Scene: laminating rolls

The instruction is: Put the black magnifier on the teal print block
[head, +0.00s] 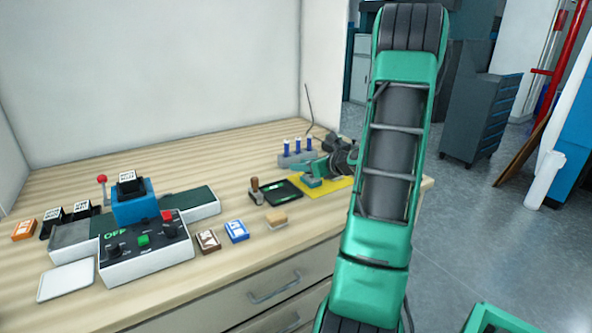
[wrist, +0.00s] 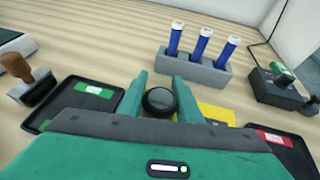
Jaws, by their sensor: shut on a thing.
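My gripper (wrist: 160,90) is shut on a round black thing, which looks like the black magnifier (wrist: 158,102); its two teal fingers stand on either side of it. In the head view my gripper (head: 308,166) reaches left over the yellow mat, low above the table, and I cannot make out the magnifier there. A small teal block (head: 312,182), likely the teal print block, shows on the yellow mat just below the fingers. Whether the magnifier touches it I cannot tell. In the wrist view the block is hidden by my gripper.
The yellow mat (wrist: 217,114) lies between a green-labelled black tray (wrist: 75,105) and a red-labelled one (wrist: 285,152). Behind stands a grey rack (wrist: 193,73) with blue tubes. A wooden-handled stamp (wrist: 35,82) stands left. A corded black box (wrist: 285,92) is at right.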

